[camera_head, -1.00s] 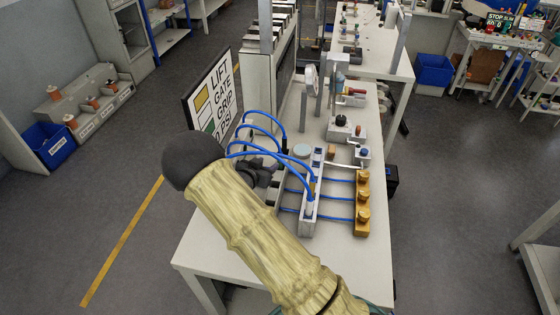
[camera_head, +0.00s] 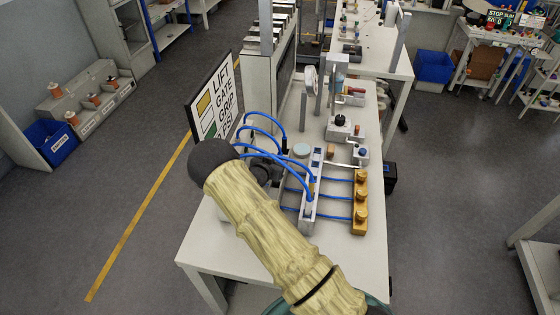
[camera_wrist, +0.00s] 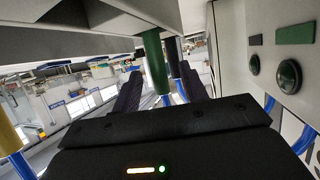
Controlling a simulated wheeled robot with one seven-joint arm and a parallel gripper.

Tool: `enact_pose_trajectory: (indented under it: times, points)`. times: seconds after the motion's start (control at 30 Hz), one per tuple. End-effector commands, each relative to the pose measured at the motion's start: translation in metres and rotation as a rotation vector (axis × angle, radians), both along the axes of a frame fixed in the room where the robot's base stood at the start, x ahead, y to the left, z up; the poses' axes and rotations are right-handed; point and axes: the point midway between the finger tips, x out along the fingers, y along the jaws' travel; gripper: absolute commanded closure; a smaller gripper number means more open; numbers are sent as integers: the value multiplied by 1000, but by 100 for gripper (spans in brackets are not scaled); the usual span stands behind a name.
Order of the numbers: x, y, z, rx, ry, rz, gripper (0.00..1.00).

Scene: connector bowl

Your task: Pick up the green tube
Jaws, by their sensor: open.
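The green tube (camera_wrist: 155,62) hangs upright from a pale overhead part in the wrist view, near the middle. My gripper (camera_wrist: 160,78) has its two dark fingers apart, one on each side of the tube in the picture. The tube's lower end shows between them, with nothing clamped. I cannot tell how far the tube is from the fingers in depth. In the head view my arm and the equipment hide the tube, and the fingers do not show clearly.
A dark tube stands just right of the green one in the wrist view. A yellow tube (camera_wrist: 10,132) is at far left, and a panel with a green button (camera_wrist: 288,76) at right. In the head view, blue cables (camera_head: 262,132) arch beside my arm; a yellow block (camera_head: 360,203) sits on the table (camera_head: 235,248).

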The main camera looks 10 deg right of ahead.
Motion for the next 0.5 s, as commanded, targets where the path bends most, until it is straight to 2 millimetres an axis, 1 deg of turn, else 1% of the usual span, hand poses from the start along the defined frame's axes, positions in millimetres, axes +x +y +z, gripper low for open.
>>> enact_pose_trajectory:
  times: [0.03, 0.1, 0.2, 0.5]
  points:
    - [2, -6, 0, -1, 2, -1, 57]
    - [10, -10, -4, -1, 0, -2, 57]
    - [17, -14, -7, -1, -1, -1, 57]
    - [18, -15, -10, 0, 0, 0, 57]
